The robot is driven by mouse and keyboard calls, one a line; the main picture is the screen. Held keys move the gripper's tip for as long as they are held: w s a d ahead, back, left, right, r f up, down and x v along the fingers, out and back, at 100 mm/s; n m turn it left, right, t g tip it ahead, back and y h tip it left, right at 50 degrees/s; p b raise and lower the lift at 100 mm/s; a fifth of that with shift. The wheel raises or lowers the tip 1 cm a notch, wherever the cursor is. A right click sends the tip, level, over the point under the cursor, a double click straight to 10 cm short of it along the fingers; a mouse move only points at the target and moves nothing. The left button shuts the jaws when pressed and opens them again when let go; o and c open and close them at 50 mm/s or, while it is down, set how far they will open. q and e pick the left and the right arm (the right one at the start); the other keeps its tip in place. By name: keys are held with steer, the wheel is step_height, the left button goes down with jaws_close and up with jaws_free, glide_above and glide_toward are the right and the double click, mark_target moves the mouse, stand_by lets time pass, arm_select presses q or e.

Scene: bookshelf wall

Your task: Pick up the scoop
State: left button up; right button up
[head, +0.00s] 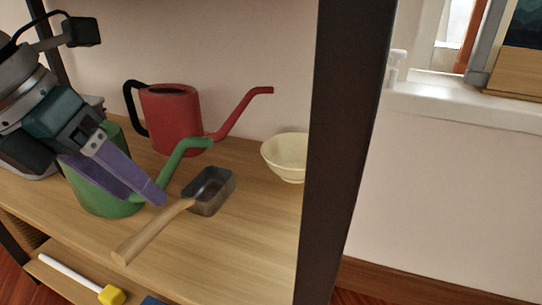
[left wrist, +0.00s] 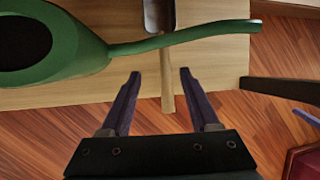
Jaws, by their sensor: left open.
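The scoop has a square metal pan (head: 210,191) and a light wooden handle (head: 150,231) that points to the front left. It lies on the wooden shelf (head: 238,245). My left gripper (head: 158,196) is open and empty, above the shelf to the left of the pan, in front of the green watering can. In the left wrist view, the open fingers (left wrist: 159,72) stand either side of the scoop's handle (left wrist: 167,85), which appears beyond the tips; I see no contact.
A green watering can (head: 99,195) stands left of the scoop, its spout (head: 190,146) reaching toward it. A red watering can (head: 172,118) and a cream bowl (head: 286,157) stand behind. A dark upright post (head: 346,150) bounds the shelf on the right. A yellow-headed mallet (head: 110,295) lies below.

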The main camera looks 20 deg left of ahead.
mark_target(157, 215)
arm_select(q)
steer(key=shift+d+f+b, duration=0.2)
steer(key=shift+f+b, duration=0.1)
steer(key=shift+f, duration=0.65)
steer(key=b+x, duration=0.1)
steer(key=x, duration=0.1)
steer(key=b+x, duration=0.2)
steer(key=x, duration=0.1)
steer(key=shift+s+d, duration=0.15)
steer(key=shift+d, duration=0.25)
arm_select(e)
steer(key=f, duration=0.5)
steer(key=shift+s, duration=0.3)
arm_select(q)
steer(key=shift+r, duration=0.1)
steer(key=shift+c, duration=0.5)
jaws_close()
arm_select(e)
steer(key=shift+w+r, duration=0.1)
